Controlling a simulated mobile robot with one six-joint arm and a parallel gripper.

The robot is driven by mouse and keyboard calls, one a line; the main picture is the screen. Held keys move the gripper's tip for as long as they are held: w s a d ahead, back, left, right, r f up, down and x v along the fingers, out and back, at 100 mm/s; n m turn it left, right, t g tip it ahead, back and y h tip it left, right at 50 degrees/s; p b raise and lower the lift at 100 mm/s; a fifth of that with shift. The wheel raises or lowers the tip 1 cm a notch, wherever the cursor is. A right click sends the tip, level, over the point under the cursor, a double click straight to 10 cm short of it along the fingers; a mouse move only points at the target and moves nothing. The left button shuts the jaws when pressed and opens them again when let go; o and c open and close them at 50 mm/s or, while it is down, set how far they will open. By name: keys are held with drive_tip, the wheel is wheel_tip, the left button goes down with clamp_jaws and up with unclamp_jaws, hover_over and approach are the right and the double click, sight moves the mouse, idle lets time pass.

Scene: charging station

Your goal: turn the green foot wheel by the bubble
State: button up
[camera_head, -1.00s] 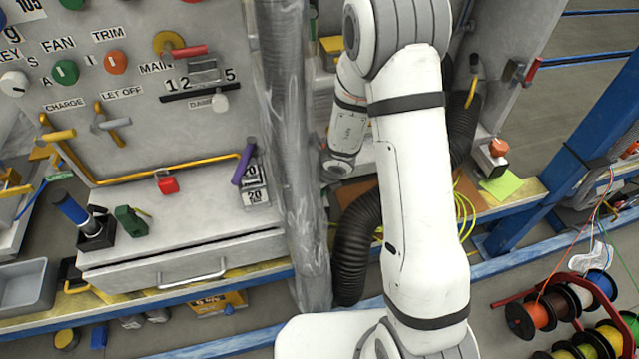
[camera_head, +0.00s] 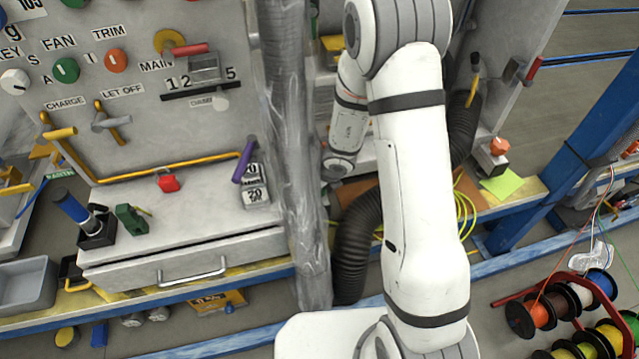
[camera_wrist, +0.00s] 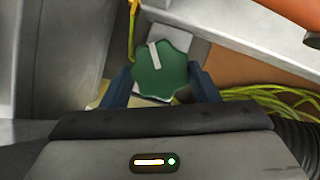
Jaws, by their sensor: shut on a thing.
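The green foot wheel (camera_wrist: 160,70) has a lobed rim and a white pointer mark near its top. It shows in the wrist view above a pale grey block. My gripper (camera_wrist: 163,84) has a dark blue finger on each side of the wheel and is shut on it. The white mark points up and slightly left. In the head view my arm hides the wheel and the gripper. I cannot make out a bubble in either view.
An orange knob (camera_head: 499,146) sits on a grey block at the right of the bench, beside a yellow-green sheet (camera_head: 501,188). A black corrugated hose (camera_head: 355,250) and yellow cables (camera_wrist: 262,97) lie close by. A clear plastic-wrapped column (camera_head: 296,150) stands left of my arm.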

drive_tip(key=shift+r+n+p, duration=0.1)
drive_tip(key=shift+n+p, duration=0.2)
drive_tip(key=shift+p, duration=0.05)
drive_tip(key=n+p, duration=0.1)
drive_tip(key=n+g+y+p, duration=0.1)
drive_tip(key=n+p, duration=0.1)
drive_tip(key=shift+w+d+n, duration=0.15)
drive_tip(key=shift+n, duration=0.15)
drive_tip(key=n+g+p, duration=0.1)
drive_tip(key=n, duration=0.1)
drive_tip(key=n+y+p, duration=0.1)
drive_tip(key=n+p, duration=0.1)
drive_tip(key=shift+w+d+n+g, duration=0.1)
drive_tip(key=shift+w+n+g, duration=0.1)
drive_tip(key=shift+n+g, duration=0.2)
drive_tip(key=shift+p, duration=0.3)
drive_tip(key=o, duration=0.9)
drive_tip(key=shift+o, duration=0.2)
drive_tip(key=p+v, duration=0.1)
drive_tip(key=v, duration=0.6)
drive_tip(key=shift+r, duration=0.25)
drive_tip(key=shift+d, duration=0.15)
